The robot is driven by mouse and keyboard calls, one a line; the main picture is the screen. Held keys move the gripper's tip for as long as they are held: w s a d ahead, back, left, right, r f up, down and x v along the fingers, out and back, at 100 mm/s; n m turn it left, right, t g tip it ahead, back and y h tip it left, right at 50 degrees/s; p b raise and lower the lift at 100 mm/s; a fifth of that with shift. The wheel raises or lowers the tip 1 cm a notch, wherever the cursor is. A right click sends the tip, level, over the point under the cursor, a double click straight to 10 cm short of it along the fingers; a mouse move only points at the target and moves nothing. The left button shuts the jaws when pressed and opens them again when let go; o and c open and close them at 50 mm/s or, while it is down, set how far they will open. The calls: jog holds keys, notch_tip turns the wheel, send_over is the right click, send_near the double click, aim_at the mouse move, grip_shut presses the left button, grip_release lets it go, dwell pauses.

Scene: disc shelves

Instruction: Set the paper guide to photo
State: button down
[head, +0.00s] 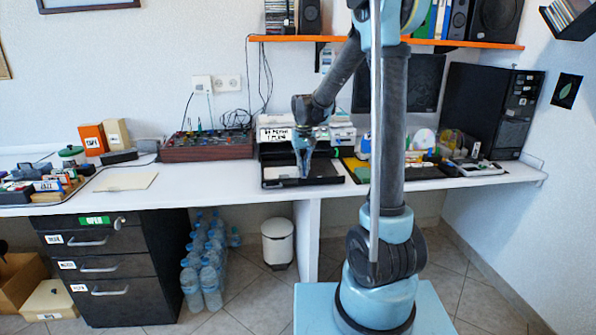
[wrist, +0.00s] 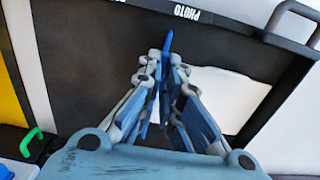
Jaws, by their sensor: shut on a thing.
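My gripper (head: 304,168) reaches down over the printer's black paper tray (head: 275,184) in the head view. In the wrist view my gripper (wrist: 164,66) is shut on a thin blue upright piece, which looks like the paper guide (wrist: 168,40). The fingers hide most of it. A PHOTO label (wrist: 187,13) is on the tray's edge at the top, slightly right of the guide's tip. White paper (wrist: 232,98) lies in the tray to the right of the fingers. The printer (head: 274,134) stands behind the tray, partly hidden by my arm.
A wooden-sided mixer (head: 205,149) stands left of the printer. A dark handle (wrist: 292,20) shows at the tray's right corner in the wrist view. A green clip-like thing (wrist: 30,143) is at its lower left. Coloured items and a black computer tower (head: 488,112) stand to the right.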

jog(key=shift+a, duration=0.3)
jog(key=c, duration=1.8)
grip_release()
notch_tip(320, 180, up, 12)
jog(key=shift+f, duration=0.1)
